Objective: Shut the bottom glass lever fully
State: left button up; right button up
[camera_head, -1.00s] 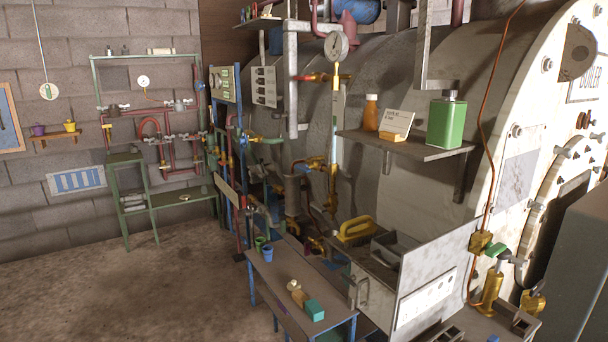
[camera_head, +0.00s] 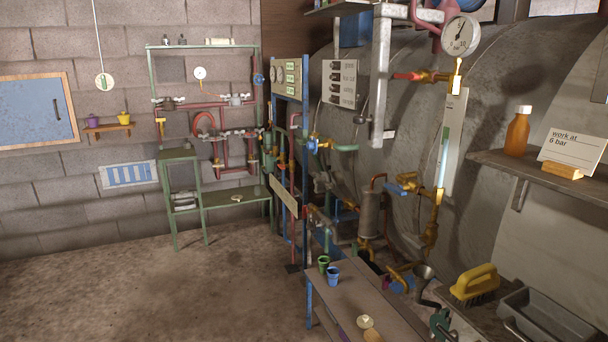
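The gauge glass (camera_head: 444,150) is an upright tube against a pale strip on the boiler's flank, right of centre. It shows a green section above a pale blue one. At its foot is a brass fitting with the bottom glass lever (camera_head: 396,188), which has a blue handle reaching out to the left, roughly level. At its top is a brass fitting with a red lever (camera_head: 408,76), also reaching left. From this far off I cannot tell how far the bottom lever is turned. Neither of my grippers shows in the head view.
A low bench (camera_head: 365,297) with a green cup (camera_head: 323,262) and a blue cup (camera_head: 333,277) stands before the boiler. A shelf (camera_head: 540,175) holds an orange bottle (camera_head: 517,131). A yellow brush (camera_head: 474,283) lies at lower right. The floor at left is clear.

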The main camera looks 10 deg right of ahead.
aim_at(398, 189)
jog(key=i+j+u, duration=0.15)
jog(key=i, duration=0.55)
jog(key=i+j+u, duration=0.15)
jog(key=i, duration=0.55)
jog(key=i+z, duration=0.45)
jog(key=i+j+z, duration=0.25)
jog(key=z, duration=0.2)
jog(key=i+j+z, duration=0.3)
jog(key=z, duration=0.15)
